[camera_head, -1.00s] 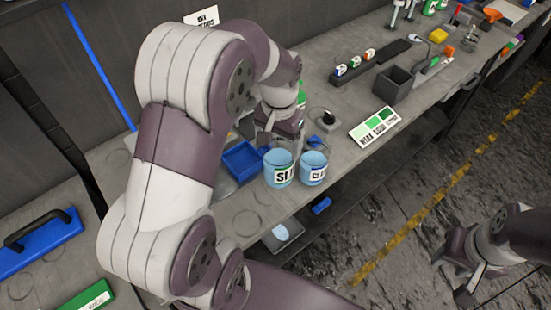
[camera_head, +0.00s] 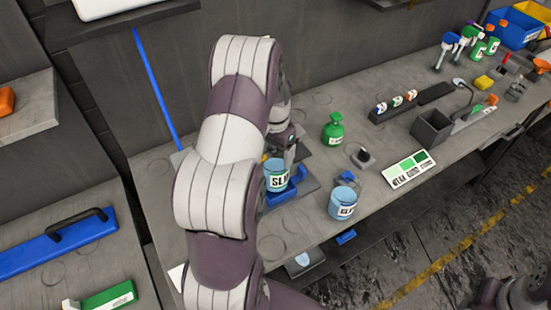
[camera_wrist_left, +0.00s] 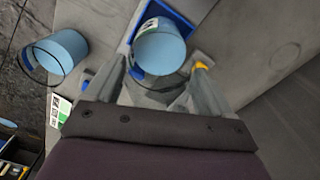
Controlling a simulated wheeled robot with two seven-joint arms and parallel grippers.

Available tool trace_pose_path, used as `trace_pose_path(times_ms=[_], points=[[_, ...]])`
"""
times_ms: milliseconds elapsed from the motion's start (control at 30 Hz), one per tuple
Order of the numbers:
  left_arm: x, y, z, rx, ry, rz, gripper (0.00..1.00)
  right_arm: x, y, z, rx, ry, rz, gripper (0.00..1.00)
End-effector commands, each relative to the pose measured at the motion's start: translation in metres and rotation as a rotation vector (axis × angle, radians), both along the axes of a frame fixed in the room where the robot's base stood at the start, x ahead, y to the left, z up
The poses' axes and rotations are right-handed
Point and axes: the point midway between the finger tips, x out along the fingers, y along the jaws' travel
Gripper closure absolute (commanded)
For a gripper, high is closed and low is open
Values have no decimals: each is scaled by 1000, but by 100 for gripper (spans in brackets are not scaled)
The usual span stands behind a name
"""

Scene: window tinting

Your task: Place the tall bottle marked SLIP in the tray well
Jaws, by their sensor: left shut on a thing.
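The light blue bottle marked SLI, its label partly covered (camera_head: 277,180), is at the blue tray (camera_head: 291,194), over or in its well. I cannot tell whether its base touches the tray. My left gripper (camera_head: 285,158) is shut on this bottle, partly hidden behind my own arm. In the left wrist view the bottle (camera_wrist_left: 161,50) sits between the fingers, with the blue tray's edge (camera_wrist_left: 178,14) beyond it. A similar light blue bottle with a partly readable label (camera_head: 343,203) stands apart to the right. My right gripper (camera_head: 508,293) is only partly visible at the lower right.
A green bottle (camera_head: 333,130) stands behind on the bench, near a small black knobbed item (camera_head: 363,157). A green-shaded card (camera_head: 409,169) and a dark open box (camera_head: 431,127) lie further right. The bench's front edge runs close by the second light blue bottle.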

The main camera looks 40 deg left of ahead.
Motion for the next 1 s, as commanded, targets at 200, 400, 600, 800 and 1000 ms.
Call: trace_pose_path(times_ms=[200, 400, 600, 800, 1000], points=[[0, 0, -25, 0, 0, 0, 70, 0, 0, 8, 0, 0, 0, 57], [0, 0, -26, 0, 0, 0, 70, 0, 0, 7, 0, 0, 0, 57], [0, 0, -29, 0, 0, 1, 0, 0, 0, 6, 0, 0, 0, 57], [0, 0, -26, 0, 0, 1, 0, 0, 0, 8, 0, 0, 0, 57], [1, 1, 5, 4, -7, 1, 0, 0, 0, -8, 0, 0, 0, 57]])
